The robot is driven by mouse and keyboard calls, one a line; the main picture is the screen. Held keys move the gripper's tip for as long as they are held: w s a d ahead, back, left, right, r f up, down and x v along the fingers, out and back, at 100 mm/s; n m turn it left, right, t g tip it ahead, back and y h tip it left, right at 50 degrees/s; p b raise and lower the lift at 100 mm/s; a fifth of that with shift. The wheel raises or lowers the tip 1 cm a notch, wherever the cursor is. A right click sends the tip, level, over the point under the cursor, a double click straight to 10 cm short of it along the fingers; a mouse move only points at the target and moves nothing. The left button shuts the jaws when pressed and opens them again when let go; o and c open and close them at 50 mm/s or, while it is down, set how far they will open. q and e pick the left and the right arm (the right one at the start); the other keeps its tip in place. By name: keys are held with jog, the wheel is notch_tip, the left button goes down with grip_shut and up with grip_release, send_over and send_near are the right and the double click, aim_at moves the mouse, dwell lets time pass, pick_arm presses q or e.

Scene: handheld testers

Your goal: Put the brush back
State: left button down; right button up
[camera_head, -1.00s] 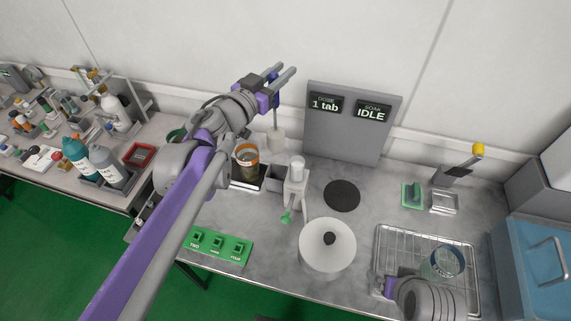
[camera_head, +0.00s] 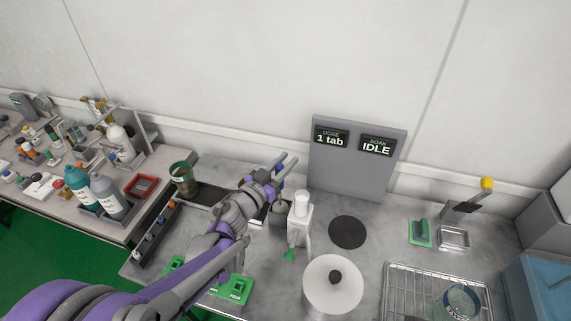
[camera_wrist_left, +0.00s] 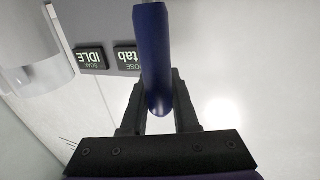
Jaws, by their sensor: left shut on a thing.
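My left gripper (camera_head: 283,163) is in the middle of the head view, in front of the grey display panel's left side. It is shut on the brush's dark blue handle (camera_wrist_left: 154,60), which stands between the two fingers in the left wrist view (camera_wrist_left: 158,105). The brush's lower part is not clearly visible in either view; in the head view the gripper and forearm cover that area. My right gripper is not in view.
A white dispenser bottle (camera_head: 300,222) stands just right of my left gripper. The display panel (camera_head: 356,170) reads "1 tab" and "IDLE". A white lidded pot (camera_head: 333,292), a black disc (camera_head: 348,232) and a wire rack (camera_head: 405,285) lie to the right. A greenish jar (camera_head: 183,180) stands left.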

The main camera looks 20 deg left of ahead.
pick_arm(q)
jog(key=shift+f, duration=0.2)
jog(key=shift+f, duration=0.15)
jog(key=c, duration=0.7)
grip_release()
jog(key=shift+r, duration=0.2)
